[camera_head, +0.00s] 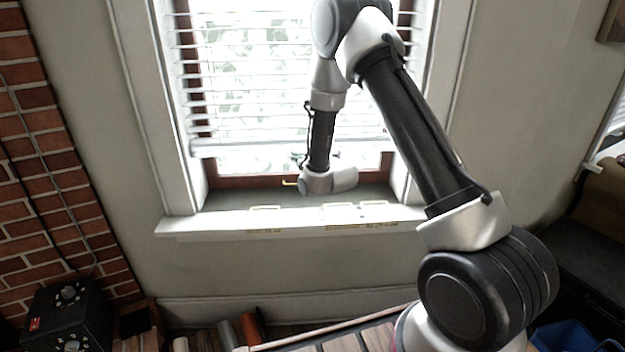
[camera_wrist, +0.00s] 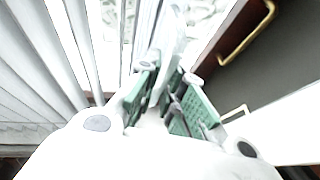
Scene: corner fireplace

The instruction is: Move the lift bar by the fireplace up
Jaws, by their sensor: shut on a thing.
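The lift bar (camera_head: 250,147) is the pale bottom rail of the white blind, lying level across the window in the head view. It runs away from the fingers as a white bar (camera_wrist: 170,42) in the wrist view. My gripper (camera_wrist: 167,75) has its green-padded fingers on either side of this bar, shut on it. In the head view my wrist and arm cover the middle of the window, and the fingertips are mostly hidden behind them. The blind slats (camera_head: 240,90) hang above the bar, with a bright gap of glass below.
A brass handle (camera_wrist: 247,42) on the dark window frame is close to the right of my fingers. The white sill (camera_head: 290,219) lies below. The brick fireplace wall (camera_head: 50,170) and a black box with knobs (camera_head: 65,315) are at the left.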

